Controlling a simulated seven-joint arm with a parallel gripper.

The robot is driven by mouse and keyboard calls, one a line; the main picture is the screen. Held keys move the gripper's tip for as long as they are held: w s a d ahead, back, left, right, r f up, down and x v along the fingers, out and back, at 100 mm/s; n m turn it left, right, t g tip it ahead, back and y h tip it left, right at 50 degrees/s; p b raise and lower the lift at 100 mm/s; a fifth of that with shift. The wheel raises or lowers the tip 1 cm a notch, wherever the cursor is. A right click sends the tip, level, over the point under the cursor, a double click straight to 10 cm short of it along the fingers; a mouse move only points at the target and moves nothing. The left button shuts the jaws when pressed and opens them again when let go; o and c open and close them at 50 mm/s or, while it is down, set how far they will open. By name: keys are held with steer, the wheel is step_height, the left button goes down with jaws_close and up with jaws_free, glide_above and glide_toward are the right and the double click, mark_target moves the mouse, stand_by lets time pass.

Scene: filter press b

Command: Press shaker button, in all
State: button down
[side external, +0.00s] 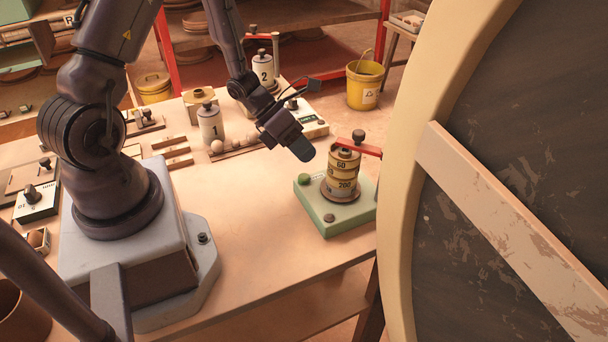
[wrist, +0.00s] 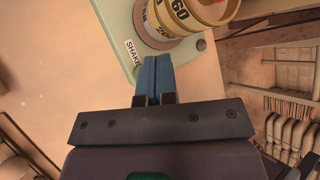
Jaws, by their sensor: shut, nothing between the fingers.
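The shaker has a pale green base (side external: 345,216) on the near right of the table, with a stack of brass sieves (side external: 343,176) marked 60 and 200 upright on it. A round green button (side external: 305,179) sits at the base's left corner, and a dark knob (side external: 329,217) at its front corner. My gripper (side external: 304,153) is shut and empty, above and apart from the green button in the side view. In the wrist view, its blue fingertips (wrist: 154,62) overlap the base's edge beside a SHAKE label (wrist: 132,52).
A red arm (side external: 366,148) reaches over the sieves from the right. White canisters marked 1 (side external: 210,126) and 2 (side external: 263,72) stand farther back. A large round frame (side external: 405,190) stands at the right. The table front is clear.

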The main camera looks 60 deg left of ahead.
mark_target(303, 174)
steer(key=shift+r, duration=1.5)
steer(key=shift+m, duration=0.4)
steer(key=s+d+r+m+y, duration=0.2)
steer(key=s+r+m, duration=0.2)
steer(key=r+m, duration=0.3)
steer(key=s+d+r+m+y, duration=0.2)
steer(key=s+r+m, duration=0.3)
steer(key=m, duration=1.1)
steer(key=s+d+r+m+y, duration=0.2)
steer(key=s+r+m, duration=0.2)
steer(key=r+m, duration=0.6)
steer(key=shift+s+d+r+m+g+y, duration=0.3)
steer(key=shift+d+r+m+y, duration=0.1)
steer(key=shift+m, duration=0.4)
